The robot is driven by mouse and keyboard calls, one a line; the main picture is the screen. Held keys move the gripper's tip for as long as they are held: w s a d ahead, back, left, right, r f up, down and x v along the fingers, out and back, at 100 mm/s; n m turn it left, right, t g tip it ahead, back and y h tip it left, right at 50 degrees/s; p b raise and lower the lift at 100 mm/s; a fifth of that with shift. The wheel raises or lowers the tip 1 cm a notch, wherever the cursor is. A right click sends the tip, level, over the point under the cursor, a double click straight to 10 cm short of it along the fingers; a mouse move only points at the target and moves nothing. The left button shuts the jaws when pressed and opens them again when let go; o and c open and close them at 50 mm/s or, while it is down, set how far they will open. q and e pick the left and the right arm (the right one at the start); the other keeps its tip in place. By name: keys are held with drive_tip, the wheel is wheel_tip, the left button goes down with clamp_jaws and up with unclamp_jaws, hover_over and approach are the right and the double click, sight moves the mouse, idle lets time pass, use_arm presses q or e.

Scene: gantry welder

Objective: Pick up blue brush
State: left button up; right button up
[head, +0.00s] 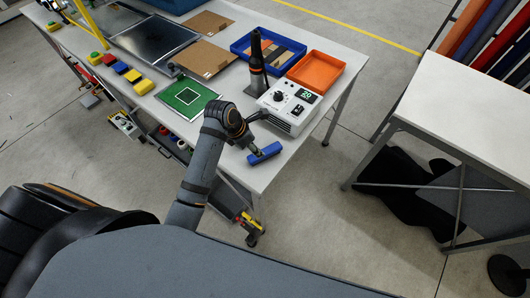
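The blue brush (266,153) is a small blue block near the front corner of the white workbench (285,158). One arm of mine reaches in from the lower left, so I take it as my left. Its gripper (253,149) points down at the brush and meets or overlaps its left end in the picture. The fingers are small and dark here, and I cannot tell whether they are open or closed on the brush. I cannot tell whether the brush rests on the bench or is slightly above it. My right gripper is not in view.
A white control box (291,108) with dials and a dark upright tool (257,65) stand just behind the brush. Orange (316,71) and blue (240,46) trays lie farther back. A green board (187,98) lies left. Another white table (470,112) stands right, across a floor gap.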

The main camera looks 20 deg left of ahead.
use_arm(q)
drive_tip(key=shift+w+d+r+n, duration=0.15)
drive_tip(key=shift+n, duration=0.25)
hover_over(265, 152)
drive_tip(key=s+a, duration=0.1)
drive_tip(key=s, duration=0.1)
wheel_tip(265, 152, down, 4)
drive_tip(key=shift+w+a+f+p, duration=0.1)
drive_tip(key=shift+a+f+p, duration=0.05)
drive_tip(key=shift+p, duration=0.3)
drive_tip(key=shift+w+f, duration=0.1)
drive_tip(key=shift+f, duration=0.2)
drive_tip(key=shift+w+f, duration=0.15)
drive_tip(key=shift+f, duration=0.05)
drive_tip(key=p+x, duration=0.1)
drive_tip(key=x, duration=0.2)
drive_tip(key=shift+w+f+p, duration=0.25)
drive_tip(key=shift+f+p, duration=0.05)
drive_tip(key=shift+p, duration=0.1)
drive_tip(key=shift+w+d+f, duration=0.15)
drive_tip(key=shift+d+f, duration=0.05)
drive_tip(key=shift+f, duration=0.25)
clamp_jaws()
